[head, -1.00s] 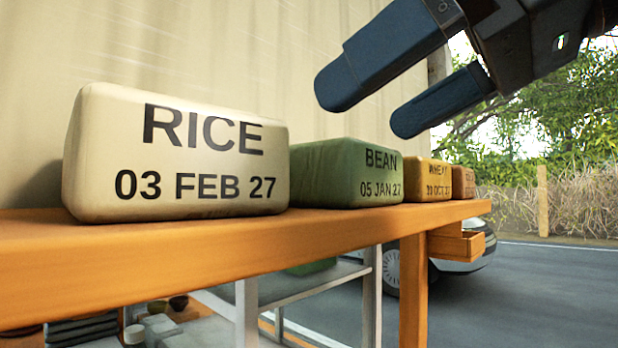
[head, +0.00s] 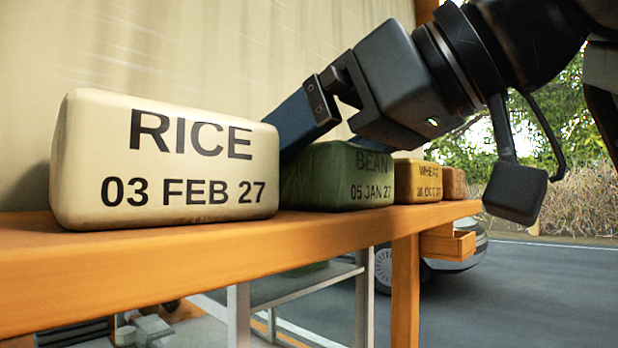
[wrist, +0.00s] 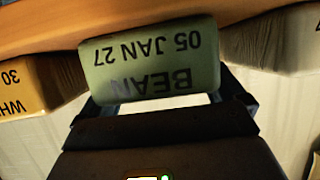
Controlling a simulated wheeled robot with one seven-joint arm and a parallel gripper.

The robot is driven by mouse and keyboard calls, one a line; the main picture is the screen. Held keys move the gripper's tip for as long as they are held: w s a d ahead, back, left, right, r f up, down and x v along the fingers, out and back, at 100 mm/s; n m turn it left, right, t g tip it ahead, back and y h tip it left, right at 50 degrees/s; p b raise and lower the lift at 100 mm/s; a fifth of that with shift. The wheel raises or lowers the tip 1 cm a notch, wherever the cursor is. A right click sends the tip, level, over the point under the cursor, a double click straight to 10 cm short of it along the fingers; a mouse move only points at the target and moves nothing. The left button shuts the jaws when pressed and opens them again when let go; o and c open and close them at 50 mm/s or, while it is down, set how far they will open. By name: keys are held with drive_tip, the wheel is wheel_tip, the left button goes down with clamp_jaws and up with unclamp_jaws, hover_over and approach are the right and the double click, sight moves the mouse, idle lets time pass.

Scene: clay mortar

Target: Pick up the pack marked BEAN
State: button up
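The green BEAN pack (head: 337,177), marked 05 JAN 27, stands on the orange shelf (head: 150,260) between the RICE and WHEAT packs. It fills the upper middle of the wrist view (wrist: 150,60), its label upside down. My gripper (wrist: 155,88) reaches down over it with its fingers apart, one on each side of the pack. I cannot tell whether either finger touches the pack.
The cream RICE pack (head: 165,160) stands close on the left, with a narrow gap for the finger. The yellow WHEAT pack (head: 418,181) and a brown pack (head: 453,183) stand to the right. A pale curtain (head: 200,50) hangs behind. A road lies beyond the shelf.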

drive_tip(key=c, duration=0.5)
drive_tip(key=shift+r, duration=0.15)
